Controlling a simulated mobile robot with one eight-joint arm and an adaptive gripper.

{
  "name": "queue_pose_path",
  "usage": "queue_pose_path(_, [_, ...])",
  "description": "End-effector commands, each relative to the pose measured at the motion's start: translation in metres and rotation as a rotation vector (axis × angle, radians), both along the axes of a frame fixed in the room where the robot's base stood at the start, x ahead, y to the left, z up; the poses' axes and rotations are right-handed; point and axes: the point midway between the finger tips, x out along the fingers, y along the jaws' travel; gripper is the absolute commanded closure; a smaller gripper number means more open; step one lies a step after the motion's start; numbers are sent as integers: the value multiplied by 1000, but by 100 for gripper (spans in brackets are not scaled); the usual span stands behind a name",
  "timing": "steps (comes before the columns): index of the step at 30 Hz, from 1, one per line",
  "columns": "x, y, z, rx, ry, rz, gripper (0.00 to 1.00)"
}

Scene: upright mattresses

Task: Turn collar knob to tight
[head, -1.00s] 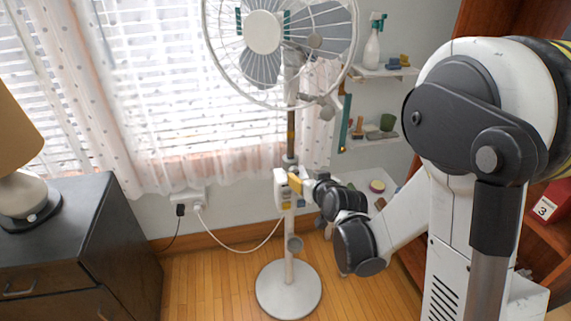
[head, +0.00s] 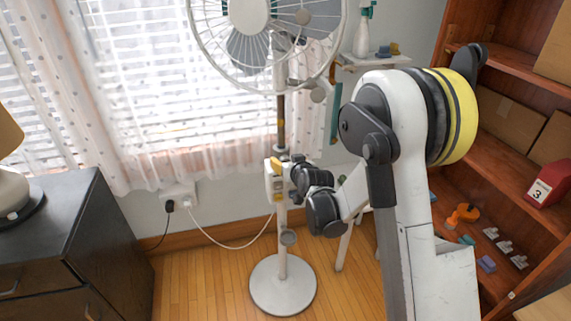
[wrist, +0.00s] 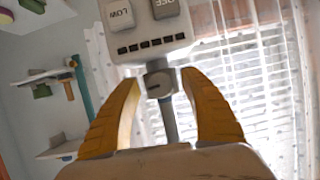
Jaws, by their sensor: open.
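A white pedestal fan (head: 282,215) stands upright before the window. Its control box (head: 272,182) is on the pole, and a dark collar (head: 281,150) sits above it. In the wrist view, which is upside down, the control box (wrist: 148,22) has grey buttons, one reading LOW. A small grey block (wrist: 158,82), perhaps the collar knob, sits between box and pole. My gripper (wrist: 165,85) is open, with yellow fingers on either side of this block and apparently clear of it. In the head view, my gripper (head: 277,168) is at the control box, partly hiding it. The knob's setting is unreadable.
A dark cabinet (head: 60,235) stands left, and a wooden bookcase (head: 510,120) right. A white cord (head: 220,240) runs from the wall outlet toward the pole. Wooden floor shows around the fan base (head: 283,287).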

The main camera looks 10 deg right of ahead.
Motion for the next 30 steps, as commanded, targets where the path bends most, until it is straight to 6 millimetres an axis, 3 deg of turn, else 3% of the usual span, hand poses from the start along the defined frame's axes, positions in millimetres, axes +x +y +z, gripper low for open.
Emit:
queue_pose_path(7, [1,0,0,0,0,0,48])
queue_pose_path(12, [0,0,0,0,0,0,99])
queue_pose_path(23, [0,0,0,13,1,-1,100])
queue_pose_path(30, [0,-1,0,111,5,-1,100])
